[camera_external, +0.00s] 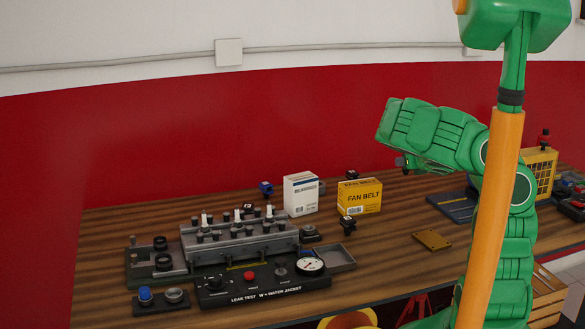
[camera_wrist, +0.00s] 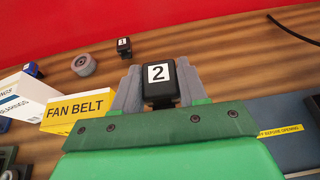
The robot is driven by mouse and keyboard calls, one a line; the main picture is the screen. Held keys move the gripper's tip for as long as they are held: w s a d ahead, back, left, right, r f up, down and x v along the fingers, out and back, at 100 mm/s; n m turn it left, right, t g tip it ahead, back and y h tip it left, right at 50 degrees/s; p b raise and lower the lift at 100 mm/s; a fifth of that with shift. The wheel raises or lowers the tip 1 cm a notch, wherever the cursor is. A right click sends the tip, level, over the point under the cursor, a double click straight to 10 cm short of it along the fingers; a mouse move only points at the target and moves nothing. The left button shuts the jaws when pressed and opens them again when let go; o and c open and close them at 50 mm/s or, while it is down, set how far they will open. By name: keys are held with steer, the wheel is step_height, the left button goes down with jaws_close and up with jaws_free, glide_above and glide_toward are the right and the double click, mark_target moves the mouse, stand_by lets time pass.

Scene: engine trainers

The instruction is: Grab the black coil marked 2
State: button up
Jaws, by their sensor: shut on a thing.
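The black coil marked 2 (camera_wrist: 159,88) is between the two grey fingers of my gripper (camera_wrist: 157,76) in the wrist view. Its white label with the number 2 faces the camera. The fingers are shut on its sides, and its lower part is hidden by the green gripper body. In the external view my gripper (camera_external: 404,163) is near the back edge of the table, to the right of the fan belt box, and appears to be above the tabletop. The coil is too small and dark to make out clearly there.
The yellow fan belt box (camera_external: 359,197) and a white box (camera_external: 300,194) stand on the wooden table. Another black coil (camera_wrist: 124,46) and a grey ring (camera_wrist: 84,65) lie behind. The leak test rig (camera_external: 262,285) is at left. A blue book (camera_external: 453,206) lies right.

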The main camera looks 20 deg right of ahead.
steer(key=shift+v, duration=1.4)
steer(key=shift+s+a+r, duration=0.3)
steer(key=shift+s, duration=0.15)
steer(key=shift+a, duration=0.1)
